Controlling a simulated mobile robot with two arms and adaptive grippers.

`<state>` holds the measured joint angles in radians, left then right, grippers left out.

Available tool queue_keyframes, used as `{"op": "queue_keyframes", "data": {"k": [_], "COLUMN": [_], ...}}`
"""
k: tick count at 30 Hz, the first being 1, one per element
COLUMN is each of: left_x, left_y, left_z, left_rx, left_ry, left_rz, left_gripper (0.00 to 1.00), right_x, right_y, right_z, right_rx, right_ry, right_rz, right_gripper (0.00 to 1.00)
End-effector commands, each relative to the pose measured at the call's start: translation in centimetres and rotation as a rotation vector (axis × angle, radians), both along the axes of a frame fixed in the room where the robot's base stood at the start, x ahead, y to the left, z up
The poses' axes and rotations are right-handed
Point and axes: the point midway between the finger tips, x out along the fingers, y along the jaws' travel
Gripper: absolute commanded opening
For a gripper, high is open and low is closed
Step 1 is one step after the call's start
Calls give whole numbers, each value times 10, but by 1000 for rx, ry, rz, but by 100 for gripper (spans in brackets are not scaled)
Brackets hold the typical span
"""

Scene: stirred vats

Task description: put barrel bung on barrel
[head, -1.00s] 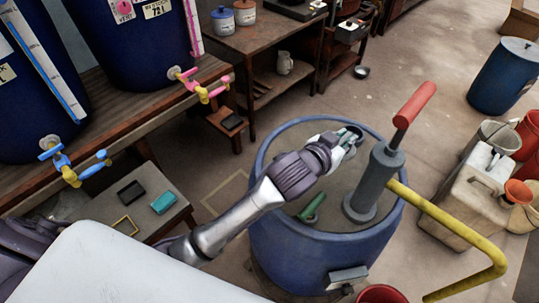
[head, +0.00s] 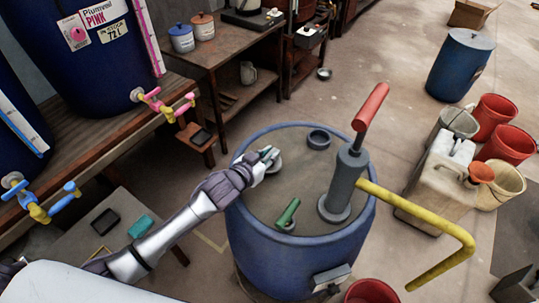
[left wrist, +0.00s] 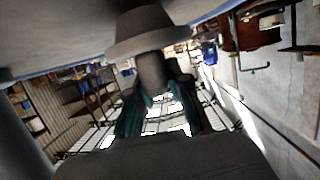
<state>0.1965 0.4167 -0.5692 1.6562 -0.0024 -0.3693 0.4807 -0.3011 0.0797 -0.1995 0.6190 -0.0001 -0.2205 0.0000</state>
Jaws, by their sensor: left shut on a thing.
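The blue barrel (head: 262,240) stands on the floor in the middle of the head view, with a grey top. A dark raised ring (head: 318,139) sits at the far side of the top. My left gripper (head: 268,158) is over the barrel's left part, shut on the grey barrel bung (head: 274,165). In the left wrist view the bung (left wrist: 150,36) shows a wide flange, with its stem between the green finger pads (left wrist: 155,110). The bung is left of the ring and apart from it. I cannot tell whether it touches the barrel top. My right gripper is not in view.
A grey hand pump (head: 347,178) with a red handle and yellow pipe (head: 420,212) stands on the barrel top's right. A green-handled fitting (head: 288,212) is near its front. A jerrycan (head: 435,185) and red buckets (head: 492,115) stand right. The workbench (head: 110,140) is left.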

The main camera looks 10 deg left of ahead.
Motion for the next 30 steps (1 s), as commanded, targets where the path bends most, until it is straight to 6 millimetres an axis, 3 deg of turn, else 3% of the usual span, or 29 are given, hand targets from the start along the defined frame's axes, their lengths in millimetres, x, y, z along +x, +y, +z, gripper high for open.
{"op": "queue_keyframes", "data": {"k": [13,14,18,30], "left_x": [0,0,0,-5], "left_y": [-1,0,0,1], "left_z": [-10,-9,-9,-5], "left_rx": [0,0,0,1], "left_ry": [0,0,0,1], "left_rz": [-1,-1,-1,-1], "left_gripper": [0,21,43,43], "right_x": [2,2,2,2], "right_y": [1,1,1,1], "right_z": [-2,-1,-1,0], "right_rx": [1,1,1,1], "right_ry": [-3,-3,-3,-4], "right_rz": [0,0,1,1], "right_gripper": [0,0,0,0]}}
